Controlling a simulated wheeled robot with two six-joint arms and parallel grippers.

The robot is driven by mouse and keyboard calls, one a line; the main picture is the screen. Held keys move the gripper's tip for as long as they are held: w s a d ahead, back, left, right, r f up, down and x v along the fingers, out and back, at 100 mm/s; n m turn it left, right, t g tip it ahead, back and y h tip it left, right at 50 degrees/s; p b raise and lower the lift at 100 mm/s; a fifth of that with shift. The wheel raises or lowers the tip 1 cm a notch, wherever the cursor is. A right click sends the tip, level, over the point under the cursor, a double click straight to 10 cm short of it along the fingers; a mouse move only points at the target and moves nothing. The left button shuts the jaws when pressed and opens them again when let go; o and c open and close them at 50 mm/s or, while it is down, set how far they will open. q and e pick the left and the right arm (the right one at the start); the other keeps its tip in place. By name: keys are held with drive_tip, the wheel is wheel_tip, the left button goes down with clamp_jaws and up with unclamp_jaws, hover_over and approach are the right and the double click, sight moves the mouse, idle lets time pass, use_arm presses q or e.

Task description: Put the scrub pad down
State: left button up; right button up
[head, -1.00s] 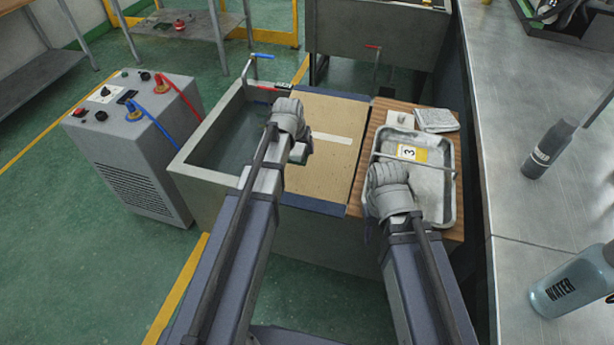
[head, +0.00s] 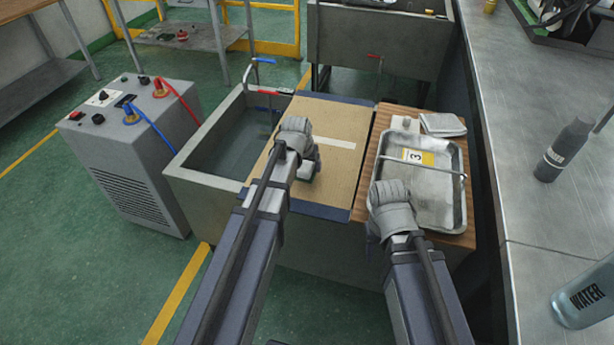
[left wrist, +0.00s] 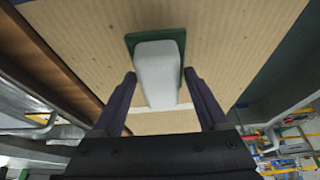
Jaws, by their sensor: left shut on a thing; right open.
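The scrub pad (left wrist: 158,72) shows in the left wrist view as a pale grey block with a dark green pad at its far end. My left gripper (left wrist: 160,92) is shut on it, a finger on each side. In the head view my left gripper (head: 306,165) is over the tan board (head: 342,120), and its wrist mostly hides the pad. I cannot tell whether the pad touches the board. My right gripper (head: 384,190) is open at the near left corner of the metal tray (head: 440,222); its fingers are mostly hidden.
A water-filled sink basin (head: 225,140) lies left of the board. A folded grey cloth (head: 442,124) lies behind the tray. A grey machine (head: 140,165) with red and blue hoses stands at left. A metal counter with bottles (head: 563,150) runs along the right.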

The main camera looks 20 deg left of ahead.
use_arm(q)
drive_tip(key=shift+f+b, duration=1.7)
drive_tip(key=shift+f, duration=0.1)
drive_tip(key=shift+f, duration=0.2)
drive_tip(key=o, duration=1.1)
drive_tip(key=shift+r, duration=0.2)
drive_tip(key=p+v, duration=1.1)
drive_tip(key=v, duration=0.1)
drive_tip(key=s+d+m+g, duration=0.1)
drive_tip(key=s+d, duration=0.3)
drive_tip(key=s, duration=0.2)
drive_tip(key=s+d+f+m+g+y, duration=0.1)
drive_tip(key=s+d+g, duration=0.1)
drive_tip(key=s+d, duration=0.3)
drive_tip(key=s+d+m+g, duration=0.1)
drive_tip(key=s+d, duration=0.3)
drive_tip(key=s, duration=0.4)
drive_tip(key=shift+s+d+f+g+y, duration=0.25)
drive_tip(key=shift+g+y, duration=0.05)
drive_tip(key=shift+g, duration=0.2)
